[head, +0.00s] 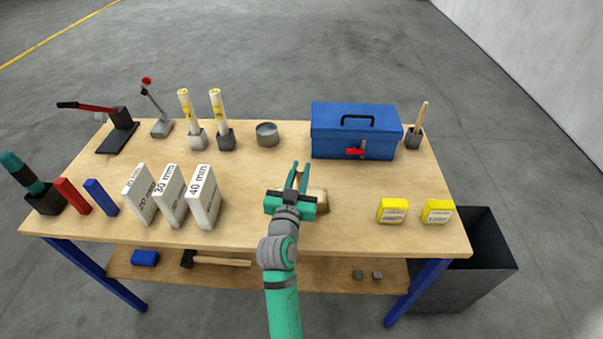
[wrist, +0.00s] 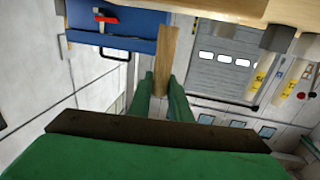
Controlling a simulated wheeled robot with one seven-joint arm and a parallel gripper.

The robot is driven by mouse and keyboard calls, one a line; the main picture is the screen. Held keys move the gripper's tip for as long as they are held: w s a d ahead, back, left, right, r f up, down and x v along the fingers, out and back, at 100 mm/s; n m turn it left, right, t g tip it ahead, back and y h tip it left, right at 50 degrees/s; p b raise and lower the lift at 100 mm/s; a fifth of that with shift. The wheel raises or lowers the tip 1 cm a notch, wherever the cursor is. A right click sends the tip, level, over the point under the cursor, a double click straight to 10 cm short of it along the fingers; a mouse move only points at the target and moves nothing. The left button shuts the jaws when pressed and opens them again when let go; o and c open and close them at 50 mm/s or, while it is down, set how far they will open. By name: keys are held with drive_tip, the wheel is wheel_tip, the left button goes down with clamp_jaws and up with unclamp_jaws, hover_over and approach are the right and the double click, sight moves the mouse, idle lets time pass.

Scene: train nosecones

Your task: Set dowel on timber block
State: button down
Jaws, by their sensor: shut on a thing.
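My gripper (head: 298,172) is above the front middle of the workbench, its green fingers pointing toward the back. In the wrist view, the fingers (wrist: 162,98) are shut on a light brown wooden dowel (wrist: 166,58), which sticks out past their tips. The dowel is hard to make out in the head view. A tan block (head: 319,201), which looks like the timber block, shows just right of my gripper. My gripper partly hides it. I cannot tell whether the dowel touches the block.
The wooden workbench (head: 345,233) holds a blue toolbox (head: 335,140), a metal tin (head: 267,134), white labelled blocks (head: 203,199) on the left and yellow boxes (head: 393,211) on the right. A cup (head: 413,138) with a wooden handle stands beside the toolbox. A dark bin (head: 478,278) stands at right.

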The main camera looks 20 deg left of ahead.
drive_tip(key=shift+f, duration=0.6)
drive_tip(key=shift+s+d+f, duration=0.1)
drive_tip(key=shift+s+d, duration=0.05)
drive_tip(key=shift+d, duration=0.05)
drive_tip(key=shift+s+a+f, duration=0.1)
drive_tip(key=shift+s+a, duration=0.05)
drive_tip(key=shift+a, duration=0.05)
drive_tip(key=c, duration=1.6)
unclamp_jaws()
drive_tip(key=shift+c, duration=0.2)
drive_tip(key=shift+d, duration=0.1)
